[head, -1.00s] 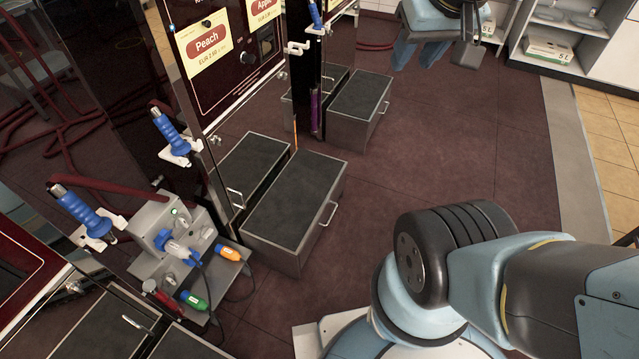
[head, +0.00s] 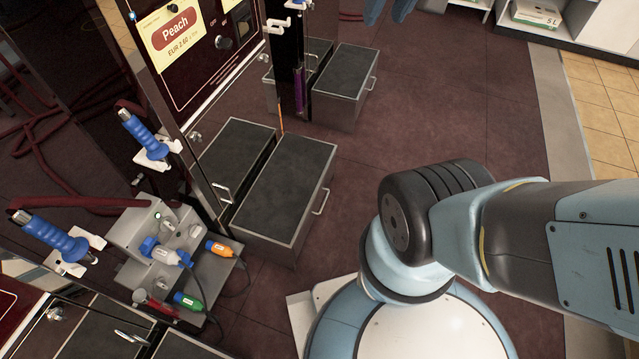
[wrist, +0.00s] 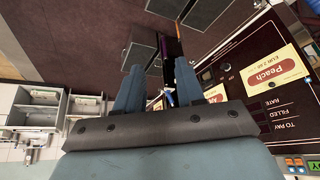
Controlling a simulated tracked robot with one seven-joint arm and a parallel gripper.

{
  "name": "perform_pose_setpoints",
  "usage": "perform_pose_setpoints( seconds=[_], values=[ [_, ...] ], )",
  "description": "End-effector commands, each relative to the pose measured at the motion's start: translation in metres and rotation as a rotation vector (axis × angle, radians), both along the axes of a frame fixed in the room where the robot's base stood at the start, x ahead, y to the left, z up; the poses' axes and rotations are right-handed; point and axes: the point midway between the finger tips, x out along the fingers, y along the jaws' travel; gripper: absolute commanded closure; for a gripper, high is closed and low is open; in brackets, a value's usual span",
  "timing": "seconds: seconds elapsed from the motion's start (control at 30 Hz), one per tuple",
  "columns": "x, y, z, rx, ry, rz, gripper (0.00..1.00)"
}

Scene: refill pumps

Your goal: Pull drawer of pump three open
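A box-like drawer unit (head: 285,190) with a dark flat top and a metal handle (head: 321,202) on its right side stands at the foot of the Peach pump (head: 220,50). A second unit (head: 342,85) with a similar handle stands farther back, at the pump behind. No pump number is readable, so I cannot tell which is pump three. In the wrist view, my gripper (wrist: 158,82) has its two blue-grey fingers apart with nothing held between them. The Peach label (wrist: 272,70) and dark drawer units (wrist: 204,12) lie beyond the fingers. My gripper is away from both handles.
Blue nozzles (head: 147,135) hang on white holders along the pump fronts. A grey box (head: 150,235) with coloured plugs and cables is at the lower left. White shelving (head: 606,25) stands at the back right. The dark red floor (head: 450,110) right of the drawer units is clear.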

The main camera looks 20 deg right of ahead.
Motion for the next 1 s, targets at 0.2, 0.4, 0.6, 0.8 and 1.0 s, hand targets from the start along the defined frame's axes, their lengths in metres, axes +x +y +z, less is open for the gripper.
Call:
perform_pose_setpoints(
  seconds=[0.2, 0.4, 0.6, 0.8, 1.0],
  values=[
    [0.055, -0.002, -0.014, 0.005, 0.039, -0.029, 0.62],
    [0.107, -0.004, -0.035, 0.013, 0.067, -0.056, 0.62],
    [0.158, -0.009, -0.066, 0.027, 0.098, -0.086, 0.62],
    [0.206, -0.012, -0.106, 0.042, 0.126, -0.112, 0.62],
    [0.248, -0.018, -0.155, 0.062, 0.156, -0.14, 0.62]
  ],
)
